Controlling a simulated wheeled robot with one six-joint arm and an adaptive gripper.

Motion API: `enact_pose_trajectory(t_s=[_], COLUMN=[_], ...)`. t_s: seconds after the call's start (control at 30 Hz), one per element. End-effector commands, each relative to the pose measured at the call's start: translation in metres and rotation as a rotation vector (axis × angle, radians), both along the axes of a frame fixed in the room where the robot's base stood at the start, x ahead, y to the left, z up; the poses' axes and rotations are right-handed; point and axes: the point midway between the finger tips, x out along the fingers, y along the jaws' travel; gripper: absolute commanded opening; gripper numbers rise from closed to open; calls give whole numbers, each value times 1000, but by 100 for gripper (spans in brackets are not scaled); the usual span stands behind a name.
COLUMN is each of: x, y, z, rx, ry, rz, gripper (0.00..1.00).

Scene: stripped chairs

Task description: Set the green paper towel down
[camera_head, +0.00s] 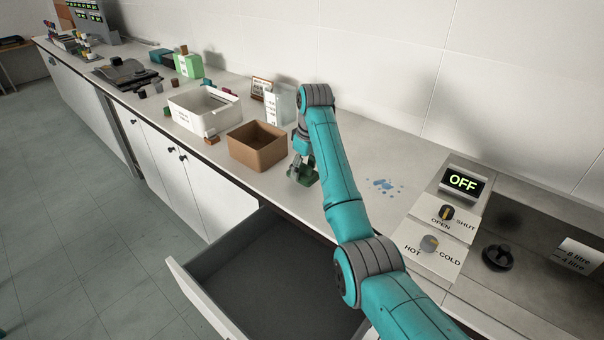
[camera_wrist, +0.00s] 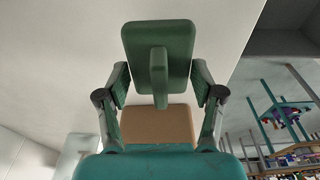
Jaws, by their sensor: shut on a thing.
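The green paper towel (camera_wrist: 158,40) shows in the wrist view as a dark green, flat rounded block with a narrow upright ridge. In the head view the green paper towel (camera_head: 309,181) is small and partly hidden by my gripper (camera_head: 302,168). It is low over the counter (camera_head: 262,190), just right of the brown box. I cannot tell whether it touches the counter top.
The open brown box (camera_head: 252,158) and a white bin (camera_head: 198,124) stand to the left. Blue wet patches (camera_head: 384,186) lie to the right, before the tap panel (camera_head: 434,243). An open, empty drawer (camera_head: 262,280) juts out below.

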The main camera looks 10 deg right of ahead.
Motion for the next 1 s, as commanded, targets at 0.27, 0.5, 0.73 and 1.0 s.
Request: enact_pose_trajectory(t_s=[0.27,0.5,0.73,1.0], x=[-3,-3,-3,-3], y=[-5,-5,-5,-5], z=[-22,-25,-25,-23], rx=[0,0,0,0], ry=[0,1,1,0], rz=[1,0,0,0], gripper=[44,44,92,92])
